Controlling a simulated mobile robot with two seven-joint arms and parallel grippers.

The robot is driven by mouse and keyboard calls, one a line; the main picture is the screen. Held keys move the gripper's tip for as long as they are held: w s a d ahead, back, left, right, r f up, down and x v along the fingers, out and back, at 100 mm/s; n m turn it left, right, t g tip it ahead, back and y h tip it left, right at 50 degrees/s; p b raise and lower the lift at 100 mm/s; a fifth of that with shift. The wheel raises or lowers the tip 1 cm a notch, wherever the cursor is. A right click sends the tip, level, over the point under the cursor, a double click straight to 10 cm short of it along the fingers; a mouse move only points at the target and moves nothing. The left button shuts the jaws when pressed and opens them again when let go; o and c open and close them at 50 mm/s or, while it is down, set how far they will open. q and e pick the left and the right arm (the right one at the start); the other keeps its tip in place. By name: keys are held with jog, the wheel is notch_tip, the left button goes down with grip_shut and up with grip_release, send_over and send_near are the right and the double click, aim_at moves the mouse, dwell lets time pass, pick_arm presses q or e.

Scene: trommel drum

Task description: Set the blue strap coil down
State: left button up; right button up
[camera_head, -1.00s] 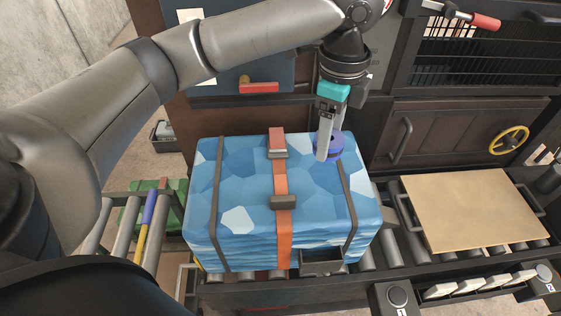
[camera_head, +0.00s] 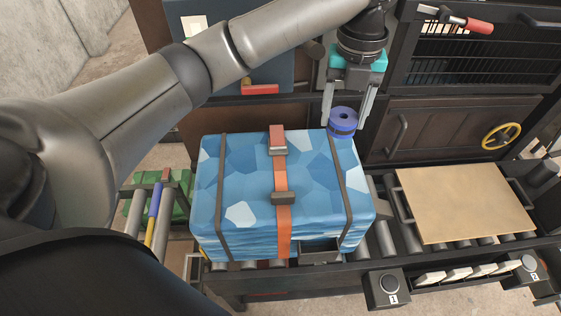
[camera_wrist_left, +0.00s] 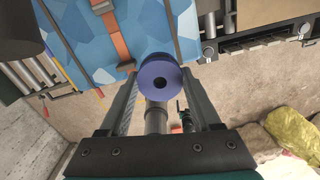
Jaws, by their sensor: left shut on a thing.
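The blue strap coil (camera_head: 343,121) is a short blue-purple ring with a dark centre hole. In the head view it shows over the back right corner of the blue patterned wrapped block (camera_head: 318,185). My left gripper (camera_head: 343,126) points down and is shut on the coil, one finger on each side. In the left wrist view the coil (camera_wrist_left: 160,81) sits between the fingertips, and it overlaps the block's edge (camera_wrist_left: 148,28) in the picture. I cannot tell whether the coil touches anything below. My right gripper is not in view.
The block, with an orange strap (camera_head: 281,182), stands on a roller conveyor (camera_head: 379,232). To the right lies a tan board (camera_head: 465,205) on the rollers. Behind is a dark cabinet with a yellow handwheel (camera_head: 501,136). A green object (camera_head: 174,197) lies at left.

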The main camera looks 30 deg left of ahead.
aim_at(327, 187)
pick_arm(q)
jog(key=shift+r+m, duration=0.1)
jog(key=shift+m, duration=0.2)
jog(key=shift+f, duration=0.35)
notch_tip(327, 187, down, 19)
jog(key=shift+f, duration=0.15)
jog(key=shift+f, duration=0.1)
jog(key=o, duration=1.5)
jog(key=shift+c, duration=0.2)
notch_tip(327, 187, up, 12)
